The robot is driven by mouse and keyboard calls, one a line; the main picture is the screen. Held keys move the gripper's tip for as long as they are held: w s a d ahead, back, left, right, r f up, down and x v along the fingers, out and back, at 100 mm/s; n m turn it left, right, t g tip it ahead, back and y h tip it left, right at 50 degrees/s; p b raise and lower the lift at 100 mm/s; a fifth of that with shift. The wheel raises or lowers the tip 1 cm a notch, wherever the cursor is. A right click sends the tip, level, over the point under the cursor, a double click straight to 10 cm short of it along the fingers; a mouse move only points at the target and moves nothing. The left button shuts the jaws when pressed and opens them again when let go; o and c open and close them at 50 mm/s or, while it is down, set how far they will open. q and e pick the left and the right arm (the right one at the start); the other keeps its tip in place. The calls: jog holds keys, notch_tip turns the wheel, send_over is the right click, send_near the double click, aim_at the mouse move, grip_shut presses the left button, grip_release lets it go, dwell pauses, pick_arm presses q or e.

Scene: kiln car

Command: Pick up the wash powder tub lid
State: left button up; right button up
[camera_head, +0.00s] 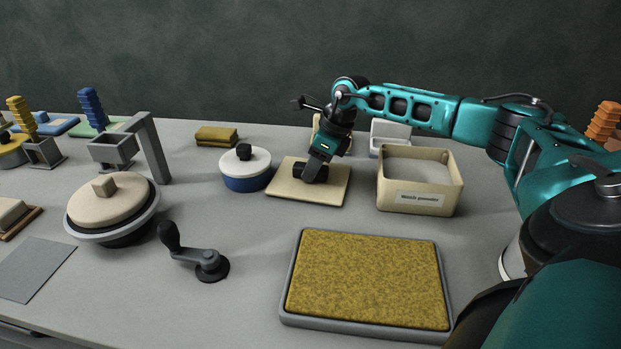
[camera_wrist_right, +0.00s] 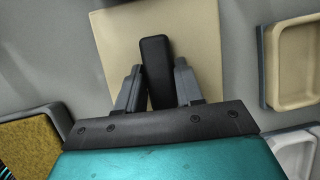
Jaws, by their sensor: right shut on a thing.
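The wash powder tub lid (camera_head: 333,193) is a flat beige square panel with a dark upright handle, left of the open tub in the head view. It also shows in the right wrist view (camera_wrist_right: 112,38), with its black handle (camera_wrist_right: 157,70) between my fingers. My right gripper (camera_head: 311,172) reaches down over it and is shut on that handle. I cannot tell whether the lid rests on the table or is just above it. The open beige wash powder tub (camera_head: 417,200) carries a white label on its front. My left gripper is not in view.
A blue pot with a white lid (camera_head: 246,168) stands close left of the lid. A grey tray with a mustard pad (camera_head: 365,280) lies in front, with a crank handle (camera_head: 205,262) left of it. A white box (camera_head: 389,135) stands behind the tub.

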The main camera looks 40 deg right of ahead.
jog(key=shift+c, duration=1.1)
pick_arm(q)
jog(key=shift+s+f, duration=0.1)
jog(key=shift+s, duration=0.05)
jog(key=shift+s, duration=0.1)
pick_arm(e)
jog(key=shift+r, duration=0.1)
